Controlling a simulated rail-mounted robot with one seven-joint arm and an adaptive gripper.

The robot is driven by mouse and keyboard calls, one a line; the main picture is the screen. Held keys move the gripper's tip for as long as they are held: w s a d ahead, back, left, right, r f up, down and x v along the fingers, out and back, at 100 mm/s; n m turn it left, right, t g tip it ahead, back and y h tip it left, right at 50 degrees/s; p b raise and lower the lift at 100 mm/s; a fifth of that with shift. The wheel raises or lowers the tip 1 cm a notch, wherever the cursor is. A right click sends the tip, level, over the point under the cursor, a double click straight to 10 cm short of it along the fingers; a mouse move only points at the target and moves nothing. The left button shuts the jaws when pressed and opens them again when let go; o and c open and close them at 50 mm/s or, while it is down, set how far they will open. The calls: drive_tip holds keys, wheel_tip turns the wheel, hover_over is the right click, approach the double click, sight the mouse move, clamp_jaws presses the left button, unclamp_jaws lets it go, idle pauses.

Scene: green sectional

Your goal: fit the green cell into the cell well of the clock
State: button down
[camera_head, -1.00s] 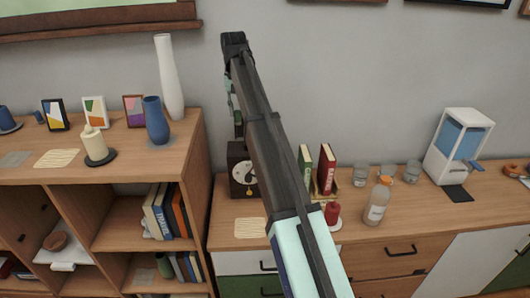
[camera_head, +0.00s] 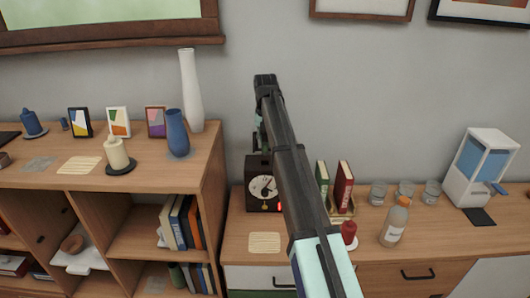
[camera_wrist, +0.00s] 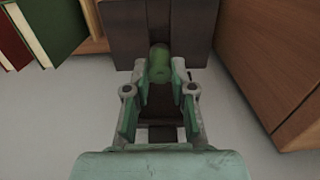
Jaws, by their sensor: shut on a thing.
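The clock (camera_head: 263,186) is a dark brown box with a white dial on the low cabinet, partly covered by my arm. The green cell (camera_wrist: 160,64) is a small cylinder between my fingertips in the wrist view. My gripper (camera_wrist: 160,75) is shut on it. The cell's far end is at the dark brown clock body (camera_wrist: 125,28) in the wrist view. I cannot tell whether it touches the clock or enters it. The cell well is not clearly visible. In the head view my gripper is mostly hidden near the clock's top.
Red and green books (camera_head: 342,187) stand right of the clock, with a red candle (camera_head: 349,233), a bottle (camera_head: 394,222) and several glasses. A taller shelf unit (camera_head: 213,185) stands close on the left. A paper note (camera_head: 264,243) lies before the clock.

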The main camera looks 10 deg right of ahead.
sight(265, 155)
drive_tip(key=shift+f+p, duration=0.7)
drive_tip(key=shift+f, duration=2.3)
drive_tip(key=shift+f, duration=0.15)
drive_tip(key=c, duration=1)
unclamp_jaws()
wheel_tip(265, 155, up, 12)
drive_tip(key=b, duration=0.3)
